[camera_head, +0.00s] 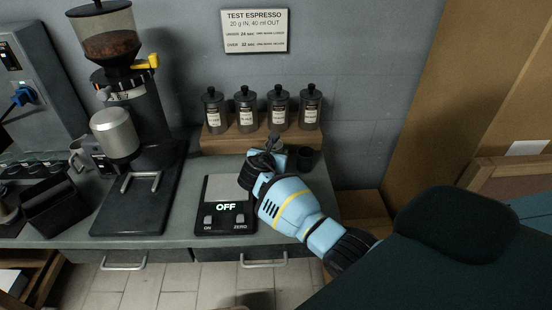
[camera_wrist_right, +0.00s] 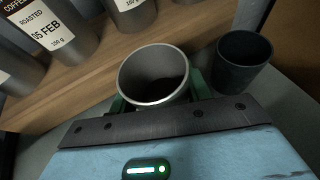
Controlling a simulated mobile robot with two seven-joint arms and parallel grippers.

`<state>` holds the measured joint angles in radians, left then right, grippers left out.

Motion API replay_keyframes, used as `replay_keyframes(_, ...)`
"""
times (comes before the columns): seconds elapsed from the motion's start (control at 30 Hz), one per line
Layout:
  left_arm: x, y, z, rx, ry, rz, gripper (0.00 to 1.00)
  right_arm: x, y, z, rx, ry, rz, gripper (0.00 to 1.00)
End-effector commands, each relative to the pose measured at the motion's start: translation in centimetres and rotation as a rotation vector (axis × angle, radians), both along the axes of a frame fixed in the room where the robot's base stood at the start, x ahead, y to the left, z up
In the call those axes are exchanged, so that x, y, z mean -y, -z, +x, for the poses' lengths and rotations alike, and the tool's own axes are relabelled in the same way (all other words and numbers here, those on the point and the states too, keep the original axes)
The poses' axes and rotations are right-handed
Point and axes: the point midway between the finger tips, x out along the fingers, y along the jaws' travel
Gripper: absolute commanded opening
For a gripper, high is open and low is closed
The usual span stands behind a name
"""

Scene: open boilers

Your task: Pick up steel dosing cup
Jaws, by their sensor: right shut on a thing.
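The steel dosing cup (camera_wrist_right: 142,69) is a grey metal cup with a bright round rim and a dark inside. In the right wrist view it stands between the green fingers of my right gripper (camera_wrist_right: 158,94), which is shut on it. In the head view my right gripper (camera_head: 271,146) is at the counter in front of the wooden shelf, right of and behind the scale; the cup is mostly hidden there. I cannot tell whether the cup touches the counter. My left gripper is not in view.
A dark cup (camera_wrist_right: 243,62) stands close to the right of the held cup. Several labelled canisters (camera_head: 246,113) stand on the wooden shelf (camera_head: 229,143) behind. The scale (camera_head: 225,190) reads OFF. A grinder (camera_head: 142,100) with a steel cylinder (camera_head: 114,133) is at left.

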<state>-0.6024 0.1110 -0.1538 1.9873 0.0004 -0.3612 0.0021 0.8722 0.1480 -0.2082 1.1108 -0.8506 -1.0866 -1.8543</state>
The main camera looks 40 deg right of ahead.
Motion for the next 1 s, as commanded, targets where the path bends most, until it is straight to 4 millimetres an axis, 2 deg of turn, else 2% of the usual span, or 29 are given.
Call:
replay_keyframes(0.03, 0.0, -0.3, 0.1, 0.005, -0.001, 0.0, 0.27, -1.2, -0.3, -0.2, 0.004, -0.005, 0.002, 0.25)
replay_keyframes(0.5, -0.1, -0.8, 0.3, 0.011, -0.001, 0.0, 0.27, -11.8, -1.1, -3.6, 0.001, -0.002, 0.003, 0.25)
replay_keyframes(0.7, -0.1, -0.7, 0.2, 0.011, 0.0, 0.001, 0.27, -14.3, -1.3, -4.4, 0.0, -0.002, 0.001, 0.25)
replay_keyframes(1.0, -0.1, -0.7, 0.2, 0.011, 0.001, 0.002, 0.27, -15.3, -1.4, -4.7, 0.001, -0.001, 0.001, 0.25)
